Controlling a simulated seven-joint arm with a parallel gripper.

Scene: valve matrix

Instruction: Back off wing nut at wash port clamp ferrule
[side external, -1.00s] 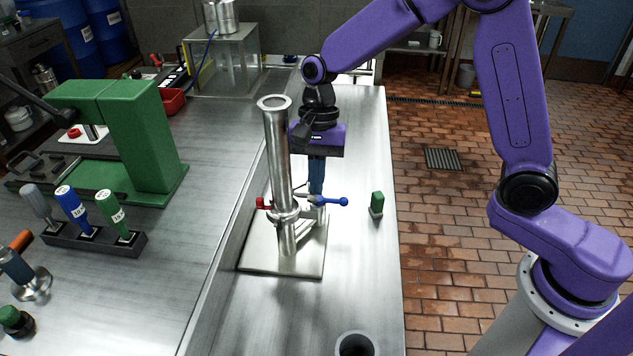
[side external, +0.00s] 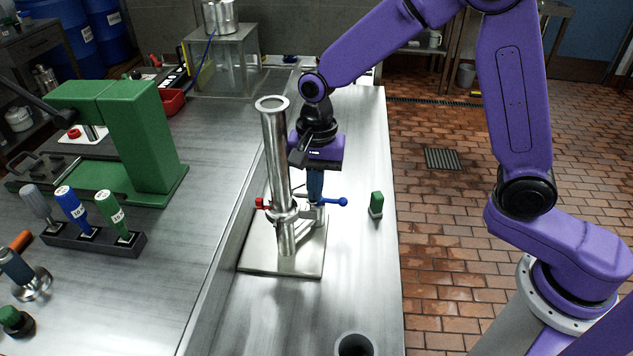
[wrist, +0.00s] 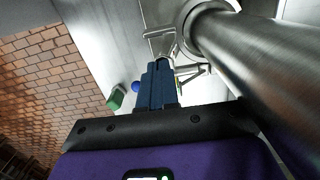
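A steel pipe (side external: 277,150) stands upright on a square steel base plate (side external: 262,262), with a clamp (side external: 284,217) around its lower part. The pipe also fills the right of the wrist view (wrist: 265,75). My gripper (side external: 316,203) points down just right of the pipe, its blue fingertips at about clamp height. In the wrist view, the blue fingers (wrist: 160,68) look close together, and any gap is hard to make out. I cannot pick out the wing nut; the fingers and pipe cover part of the clamp area. Whether the fingers touch it is unclear.
A blue-knobbed handle (side external: 342,202) sticks out right of the fingers, a red one (side external: 260,203) left of the pipe. A green-topped block (side external: 376,203) stands at right. A green press (side external: 145,140) and tool rack (side external: 95,238) are left.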

